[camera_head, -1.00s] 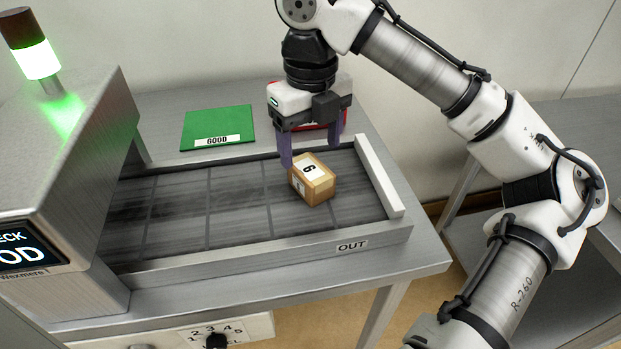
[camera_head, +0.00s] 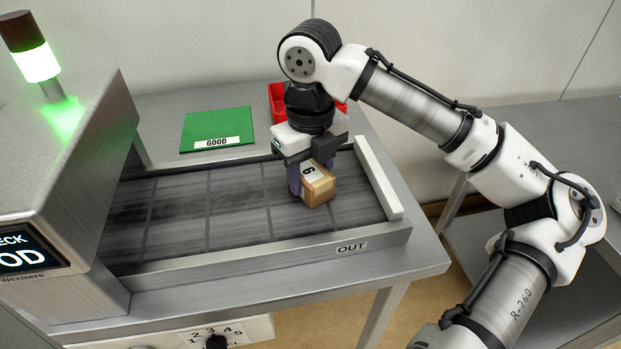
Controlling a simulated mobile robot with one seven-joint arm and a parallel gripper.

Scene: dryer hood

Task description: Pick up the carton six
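Carton six (camera_head: 318,188) is a small brown box with a white label reading 6. It sits on the dark belt near the OUT end. My gripper (camera_head: 311,180) is lowered over the carton from above. One purple finger shows at the carton's left side and a bit of the other shows at its far right side. The fingers straddle the box, and the gripper body hides part of its top. I cannot tell whether the fingers touch the carton.
The conveyor (camera_head: 220,215) has a raised end stop (camera_head: 378,178) right of the carton. A green GOOD mat (camera_head: 217,127) and a red tray (camera_head: 277,100) lie behind it. The grey machine hood (camera_head: 75,170) with a green-lit lamp (camera_head: 36,60) stands left.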

